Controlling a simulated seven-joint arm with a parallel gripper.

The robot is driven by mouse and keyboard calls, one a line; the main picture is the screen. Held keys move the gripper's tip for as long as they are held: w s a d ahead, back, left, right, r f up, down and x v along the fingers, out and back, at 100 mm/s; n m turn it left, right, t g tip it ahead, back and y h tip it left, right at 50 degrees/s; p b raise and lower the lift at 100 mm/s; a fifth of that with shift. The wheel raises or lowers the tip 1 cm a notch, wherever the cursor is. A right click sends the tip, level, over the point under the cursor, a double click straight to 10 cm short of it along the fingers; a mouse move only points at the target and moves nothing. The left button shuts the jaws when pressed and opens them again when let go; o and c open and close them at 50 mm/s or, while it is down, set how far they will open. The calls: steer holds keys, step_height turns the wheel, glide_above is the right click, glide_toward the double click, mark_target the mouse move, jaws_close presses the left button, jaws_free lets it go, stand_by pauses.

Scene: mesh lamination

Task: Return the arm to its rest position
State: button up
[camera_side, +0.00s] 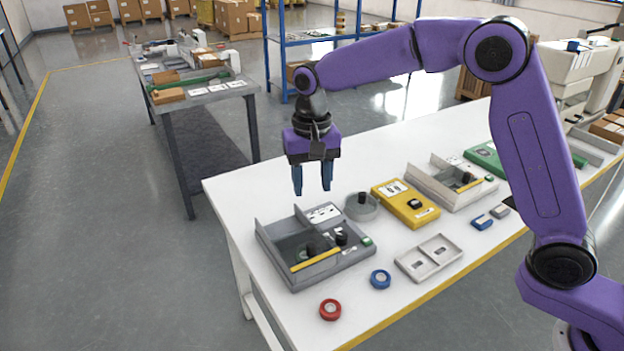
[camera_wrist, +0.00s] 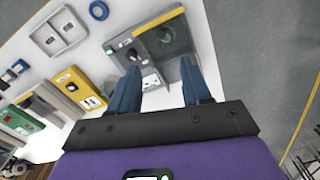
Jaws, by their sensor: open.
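My gripper (camera_side: 312,178) hangs from my purple arm above the near-left part of the white table (camera_side: 290,195). Its two blue fingers point down and stand apart, with nothing between them. In the wrist view the open fingers (camera_wrist: 160,95) reach toward a grey tray station (camera_wrist: 160,45). In the side view this grey station (camera_side: 315,245) sits below my gripper, with black knobs and a yellow strip on it. The fingers are clear of the table and its objects.
A round grey dish (camera_side: 362,207), a yellow box (camera_side: 405,204), a pale two-pocket tray (camera_side: 429,258), a blue tape roll (camera_side: 380,279) and a red tape roll (camera_side: 330,309) are on the table. A beige station (camera_side: 452,182) stands farther right. Open air surrounds my gripper.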

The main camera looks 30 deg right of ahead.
stand_by(0.3)
steer(key=s+d+n, duration=0.5)
steer(key=s+d, duration=0.1)
steer(key=s, duration=0.5)
steer(key=s+d+n, duration=0.5)
steer(key=s, duration=0.6)
steer(key=s+d+n, duration=0.5)
steer(key=s+d, duration=0.1)
steer(key=s, duration=0.6)
steer(key=shift+d+f+n, duration=0.3)
steer(key=shift+f, duration=0.15)
steer(key=shift+w, duration=0.1)
